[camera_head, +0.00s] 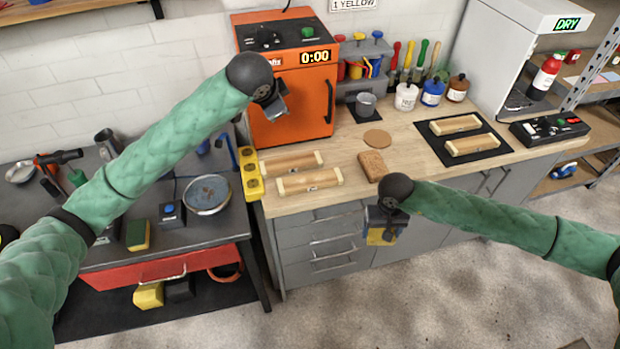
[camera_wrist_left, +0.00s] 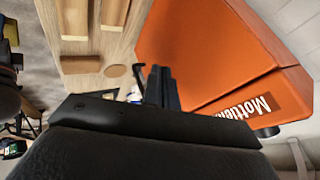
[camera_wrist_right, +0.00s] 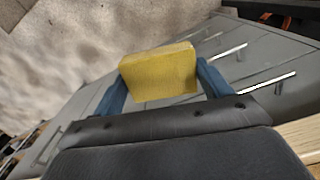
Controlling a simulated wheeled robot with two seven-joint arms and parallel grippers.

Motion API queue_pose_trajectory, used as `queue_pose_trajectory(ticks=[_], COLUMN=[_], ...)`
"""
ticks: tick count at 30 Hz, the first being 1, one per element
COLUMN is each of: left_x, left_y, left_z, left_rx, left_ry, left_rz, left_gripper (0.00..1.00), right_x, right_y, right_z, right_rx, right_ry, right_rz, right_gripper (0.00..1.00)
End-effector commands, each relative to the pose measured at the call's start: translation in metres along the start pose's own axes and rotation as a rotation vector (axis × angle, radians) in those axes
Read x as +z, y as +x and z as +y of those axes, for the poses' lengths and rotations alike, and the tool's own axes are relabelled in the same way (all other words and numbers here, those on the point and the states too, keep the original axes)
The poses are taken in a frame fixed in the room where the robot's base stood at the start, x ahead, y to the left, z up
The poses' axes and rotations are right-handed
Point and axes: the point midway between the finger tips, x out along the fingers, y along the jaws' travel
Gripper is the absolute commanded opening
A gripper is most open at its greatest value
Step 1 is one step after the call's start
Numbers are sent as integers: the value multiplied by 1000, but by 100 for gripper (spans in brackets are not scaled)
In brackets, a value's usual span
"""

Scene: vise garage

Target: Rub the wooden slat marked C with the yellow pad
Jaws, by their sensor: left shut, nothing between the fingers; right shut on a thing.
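The yellow pad (camera_head: 381,238) is held in my right gripper (camera_head: 385,226), in front of the counter's drawers. In the right wrist view the pad (camera_wrist_right: 158,72) sits between the two blue fingers. Two wooden slats, a rear one (camera_head: 292,163) and a front one (camera_head: 310,180), lie on the left of the wooden counter. Two more slats, a rear one (camera_head: 455,125) and a front one (camera_head: 472,144), lie on a black mat at the right. Their letters are too small to read, so I cannot tell which is C. My left gripper (camera_head: 272,104) is shut and empty before the orange oven.
The orange oven (camera_head: 295,90) stands at the counter's back left. A brown block (camera_head: 372,166) and a round cork disc (camera_head: 377,138) lie mid-counter. A yellow holder (camera_head: 250,174) lines the counter's left edge. Jars and a white machine (camera_head: 513,50) stand at the back right.

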Motion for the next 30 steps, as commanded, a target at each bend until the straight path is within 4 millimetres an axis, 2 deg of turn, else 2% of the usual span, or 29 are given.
queue_pose_trajectory(ticks=[2, 5, 12, 15, 18, 22, 30], left_x=[6, 22, 67, 78, 81, 76, 75], left_y=[6, 23, 69, 83, 85, 78, 79], left_z=[-6, 0, 47, 72, 84, 96, 97], left_rx=[44, 133, 392, 530, 640, 723, 729], left_ry=[46, 108, 222, 279, 336, 431, 544], left_rz=[-36, -85, -150, -138, -90, -9, 41], left_gripper=[0, 0, 0, 0, 0, 0, 0], right_x=[0, 0, 0, 0, 0, 0, 0], right_y=[-6, -8, -8, -8, -8, -8, -7], right_z=[0, 0, 0, 0, 0, 0, 0], right_rx=[0, 0, 0, 0, 0, 0, 0], right_ry=[0, 0, 0, 0, 0, 0, 0], right_rz=[0, 0, 0, 0, 0, 0, 0], right_gripper=[58, 58, 58, 58, 58, 58, 58])
